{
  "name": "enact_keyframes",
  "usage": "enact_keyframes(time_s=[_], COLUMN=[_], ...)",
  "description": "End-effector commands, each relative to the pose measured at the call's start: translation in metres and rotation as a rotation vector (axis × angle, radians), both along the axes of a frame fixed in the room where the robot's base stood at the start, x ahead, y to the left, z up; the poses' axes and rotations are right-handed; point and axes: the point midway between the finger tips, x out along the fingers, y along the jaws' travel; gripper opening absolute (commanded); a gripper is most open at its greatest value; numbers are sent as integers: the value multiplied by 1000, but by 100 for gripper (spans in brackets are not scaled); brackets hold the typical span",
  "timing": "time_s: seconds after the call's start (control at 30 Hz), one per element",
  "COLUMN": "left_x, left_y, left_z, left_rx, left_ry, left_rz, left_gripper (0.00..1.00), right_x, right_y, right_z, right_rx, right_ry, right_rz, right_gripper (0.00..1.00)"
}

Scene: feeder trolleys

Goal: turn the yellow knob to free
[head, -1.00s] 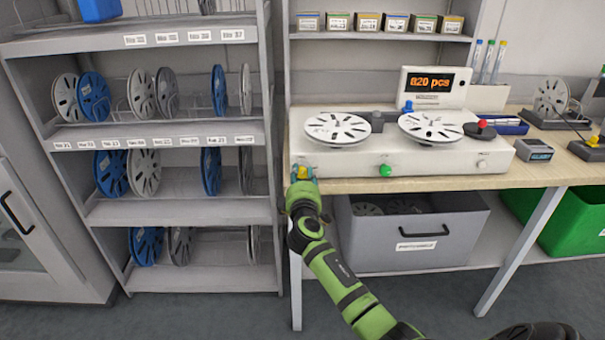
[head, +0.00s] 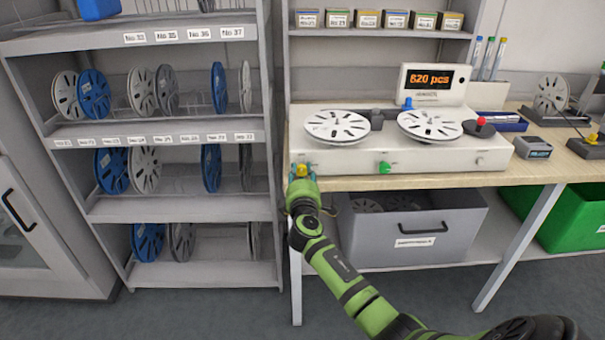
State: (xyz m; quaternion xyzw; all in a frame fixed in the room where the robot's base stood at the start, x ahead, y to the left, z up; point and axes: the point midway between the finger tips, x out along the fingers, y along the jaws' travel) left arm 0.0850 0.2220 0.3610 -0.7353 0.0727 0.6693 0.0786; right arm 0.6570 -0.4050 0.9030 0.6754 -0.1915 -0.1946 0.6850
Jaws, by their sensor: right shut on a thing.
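The yellow knob (head: 302,170) is on the front face of the white reel counter (head: 345,156), at its left end. My right gripper (head: 302,173) is at the knob and shut on it, with the arm coming up from the lower right. The fingers cover part of the knob, and its pointer and any marks around it cannot be made out. My left gripper is out of view.
Two white reels (head: 337,126) lie on the counter. Its display (head: 431,78) reads 820 pcs. A green knob (head: 384,167) is further right on the front. A reel shelf (head: 170,136) stands left, and a grey bin (head: 463,228) sits below the bench.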

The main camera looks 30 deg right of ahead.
Motion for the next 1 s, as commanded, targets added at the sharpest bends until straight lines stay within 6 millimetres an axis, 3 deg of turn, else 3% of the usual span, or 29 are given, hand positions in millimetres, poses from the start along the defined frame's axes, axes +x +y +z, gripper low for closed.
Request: enact_keyframes(time_s=[0.07,0.1,0.13,0.57,0.77,1.0], left_x=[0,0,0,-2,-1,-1], left_y=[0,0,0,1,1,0], left_z=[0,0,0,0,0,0], left_rx=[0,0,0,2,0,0], left_ry=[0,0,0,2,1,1], left_rz=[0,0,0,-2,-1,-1], left_gripper=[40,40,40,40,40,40], right_x=[3,3,3,-3,-28,-71], right_y=[4,5,4,5,20,48], right_z=[6,6,6,1,0,1], right_rx=[-4,-4,-4,0,3,2], right_ry=[-11,-11,-12,-4,-2,-5], right_rz=[13,13,13,6,7,9], right_gripper=[0,44,56,56,56,56])
